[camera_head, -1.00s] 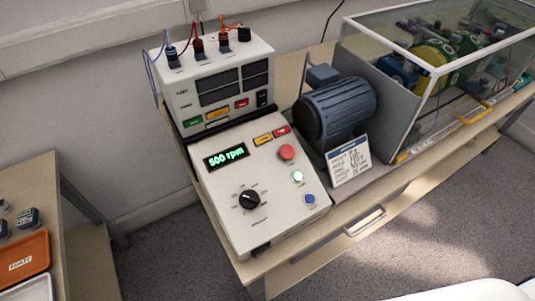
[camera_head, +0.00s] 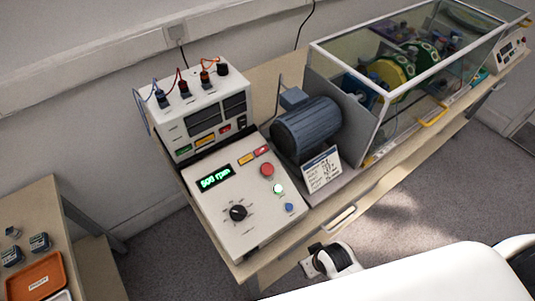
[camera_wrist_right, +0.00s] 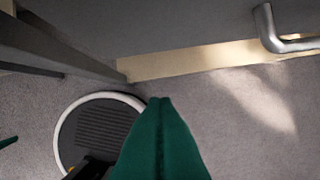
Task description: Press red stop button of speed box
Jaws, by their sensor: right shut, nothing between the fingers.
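The speed box (camera_head: 215,225) is a white sloped console on the bench, with a green display reading 500 rpm. Its red stop button (camera_head: 267,170) is a round knob at the upper right of the panel. A lit green button (camera_head: 278,189), a blue button (camera_head: 289,208) and a black dial (camera_head: 238,213) sit below it. My right gripper (camera_wrist_right: 160,102) shows in the right wrist view as green fingers, shut and empty, with the floor behind them. It is apart from the button, which that view does not show. My left gripper is not in view.
A blue motor (camera_head: 308,130) with a placard and a glass-walled case (camera_head: 345,85) stand right of the box. A white power unit (camera_head: 185,110) with cables stands behind it. A drawer handle (camera_head: 340,218) projects from the bench front. A side table (camera_head: 45,215) stands left.

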